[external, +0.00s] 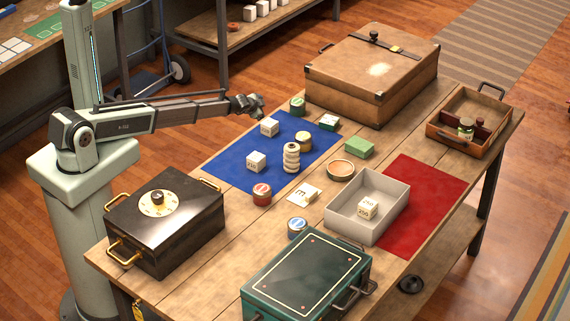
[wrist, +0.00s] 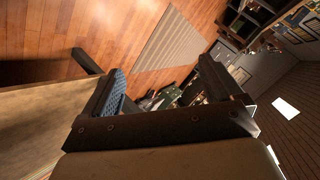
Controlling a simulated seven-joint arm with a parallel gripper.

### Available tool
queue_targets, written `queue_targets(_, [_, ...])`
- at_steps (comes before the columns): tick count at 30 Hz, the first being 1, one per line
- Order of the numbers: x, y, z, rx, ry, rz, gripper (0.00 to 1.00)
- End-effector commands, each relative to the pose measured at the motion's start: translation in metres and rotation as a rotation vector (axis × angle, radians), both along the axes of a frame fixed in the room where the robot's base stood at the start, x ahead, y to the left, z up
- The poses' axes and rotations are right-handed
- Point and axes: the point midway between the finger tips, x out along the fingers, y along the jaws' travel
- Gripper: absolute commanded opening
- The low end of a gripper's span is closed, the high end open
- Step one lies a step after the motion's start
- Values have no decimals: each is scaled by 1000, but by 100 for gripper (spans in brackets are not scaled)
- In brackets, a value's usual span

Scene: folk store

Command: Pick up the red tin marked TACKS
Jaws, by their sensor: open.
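A small round red tin (external: 262,195) with a pale label on its lid stands at the front edge of the blue mat (external: 222,176). Its lettering is too small to read. My gripper (external: 256,104) is open and empty, held beyond the far left edge of the table, well away from the red tin. In the wrist view my gripper (wrist: 165,88) has its two fingers spread, with nothing between them. The red tin does not show in the wrist view, which looks across the floor and room.
White blocks, a ribbed spool (external: 291,158) and a green tin (external: 297,106) stand near or on the mat. A blue tin (external: 297,228) and a card (external: 304,195) lie nearby. A black safe (external: 185,235), green case (external: 310,270), grey tray (external: 340,220) and suitcase (external: 345,75) surround them.

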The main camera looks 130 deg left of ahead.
Motion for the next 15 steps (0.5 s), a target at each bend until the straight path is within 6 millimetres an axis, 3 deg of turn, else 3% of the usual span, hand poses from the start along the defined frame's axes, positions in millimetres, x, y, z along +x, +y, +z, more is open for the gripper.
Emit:
queue_targets(7, [37,12,85,50,93,-17,93])
queue_targets(15, [123,-3,221,147,234,-18,93])
